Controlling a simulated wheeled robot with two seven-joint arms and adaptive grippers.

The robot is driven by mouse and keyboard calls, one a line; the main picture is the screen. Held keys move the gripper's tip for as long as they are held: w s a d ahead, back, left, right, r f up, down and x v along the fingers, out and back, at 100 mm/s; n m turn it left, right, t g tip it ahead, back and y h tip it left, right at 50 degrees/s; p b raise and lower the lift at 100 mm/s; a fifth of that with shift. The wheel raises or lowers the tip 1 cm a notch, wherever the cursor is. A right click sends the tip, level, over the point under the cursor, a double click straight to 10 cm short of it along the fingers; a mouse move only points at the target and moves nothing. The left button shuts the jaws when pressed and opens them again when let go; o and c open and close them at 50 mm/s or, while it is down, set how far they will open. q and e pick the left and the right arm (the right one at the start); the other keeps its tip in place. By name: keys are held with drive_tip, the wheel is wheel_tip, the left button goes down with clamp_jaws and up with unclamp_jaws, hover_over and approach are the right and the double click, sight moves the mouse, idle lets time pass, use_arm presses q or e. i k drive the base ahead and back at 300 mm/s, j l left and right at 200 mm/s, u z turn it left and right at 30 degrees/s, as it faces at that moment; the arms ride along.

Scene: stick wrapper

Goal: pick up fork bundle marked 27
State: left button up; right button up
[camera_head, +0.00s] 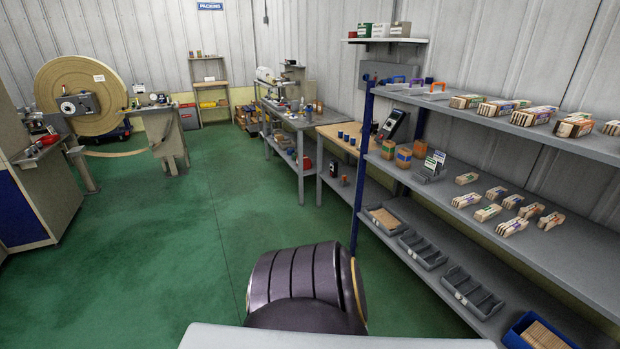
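Several small wrapped bundles (511,227) of pale wooden pieces, with coloured bands, lie in two loose rows on the middle shelf at the right. Larger banded bundles (534,116) lie in a line on the top shelf, the rightmost cut off by the picture edge. The markings are too small to read, so I cannot tell which bundle is marked 27 or which hold forks. Neither of my grippers is in view.
The grey shelf rack (556,253) with blue posts fills the right side. Its lower shelf holds dark divided trays (472,293) and a blue bin (514,335). A workbench (301,122) stands beyond it. Open green floor (180,225) lies at centre and left.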

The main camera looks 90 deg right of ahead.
sight(459, 203)
drive_tip(key=z, duration=4.05)
